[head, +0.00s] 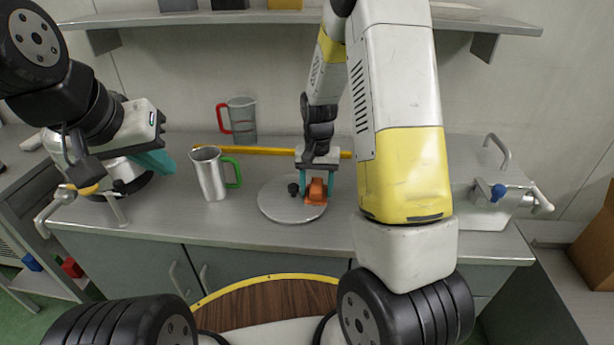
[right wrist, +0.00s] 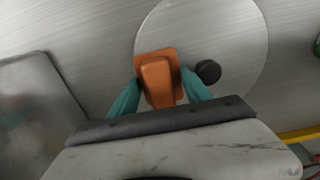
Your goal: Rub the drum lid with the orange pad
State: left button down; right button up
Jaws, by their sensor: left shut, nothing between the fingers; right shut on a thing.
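The drum lid (head: 283,209) is a flat round grey metal disc with a black knob (head: 293,188), lying on the grey counter. It also shows in the right wrist view (right wrist: 235,45). The orange pad (head: 316,193) has a raised grip and is over the right part of the lid, beside the knob; whether it touches the lid I cannot tell. My right gripper (head: 317,186) has teal fingers shut on the pad's grip, seen also in the right wrist view around the orange pad (right wrist: 157,75). My left gripper (head: 158,162) is shut and empty above the counter's left part.
A metal mug with a green handle (head: 210,174) stands left of the lid. A grey measuring jug with a red handle (head: 241,120) stands at the back. A yellow bar (head: 245,151) lies behind the lid. A metal box with a blue knob (head: 485,200) is at the right.

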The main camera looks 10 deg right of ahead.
aim_at(317, 179)
jog(key=shift+w+d, duration=0.25)
jog(key=shift+w, duration=0.7)
jog(key=shift+w+d, duration=0.2)
jog(key=shift+w, duration=0.7)
jog(key=shift+r, duration=0.1)
jog(key=shift+r, duration=2.95)
notch_tip(317, 179, up, 3)
